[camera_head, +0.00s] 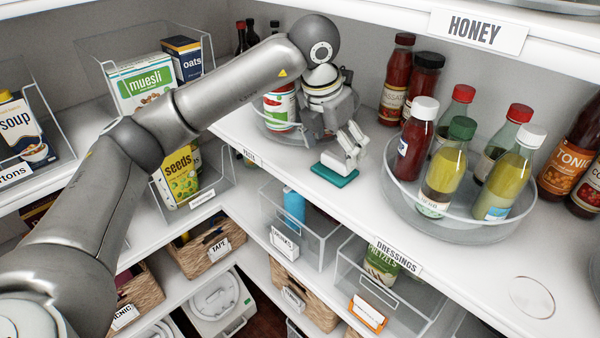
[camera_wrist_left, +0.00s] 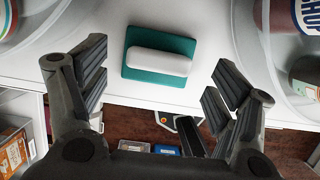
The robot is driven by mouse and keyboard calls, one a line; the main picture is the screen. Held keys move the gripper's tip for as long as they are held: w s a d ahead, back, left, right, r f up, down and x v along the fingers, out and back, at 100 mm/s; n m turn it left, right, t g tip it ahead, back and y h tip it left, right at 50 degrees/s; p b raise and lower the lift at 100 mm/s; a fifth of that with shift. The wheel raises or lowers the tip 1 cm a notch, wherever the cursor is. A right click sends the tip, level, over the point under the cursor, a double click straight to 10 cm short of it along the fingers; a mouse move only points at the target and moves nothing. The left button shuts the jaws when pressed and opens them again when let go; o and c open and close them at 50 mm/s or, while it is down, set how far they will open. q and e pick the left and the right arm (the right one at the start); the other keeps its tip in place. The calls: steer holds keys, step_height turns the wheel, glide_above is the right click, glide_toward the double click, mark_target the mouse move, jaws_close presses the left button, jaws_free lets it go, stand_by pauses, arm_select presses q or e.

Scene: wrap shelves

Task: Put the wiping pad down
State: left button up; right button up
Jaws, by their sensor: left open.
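The wiping pad (camera_head: 335,176) is a teal block with a white, rounded handle on top. It lies flat on the white shelf (camera_head: 352,205), close to the shelf's front edge. In the left wrist view the pad (camera_wrist_left: 160,76) shows whole, with its handle up. My left gripper (camera_head: 345,152) is right above and beside the pad. In the left wrist view the fingers of my left gripper (camera_wrist_left: 158,88) are wide apart, one on each side of the pad, with clear gaps and nothing held. My right gripper is not in view.
A clear turntable (camera_head: 408,218) with several dressing bottles stands to the right of the pad. Another round clear tray (camera_head: 262,128) with a can is behind my gripper. Sauce bottles (camera_head: 395,80) stand at the back. Bins and baskets fill the shelf below.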

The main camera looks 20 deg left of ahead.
arm_select(q)
steer(key=s+a+b, duration=0.4)
steer(key=s, duration=0.7)
steer(key=shift+s+b, duration=0.15)
steer(key=shift+b, duration=0.2)
steer(key=shift+f, duration=0.15)
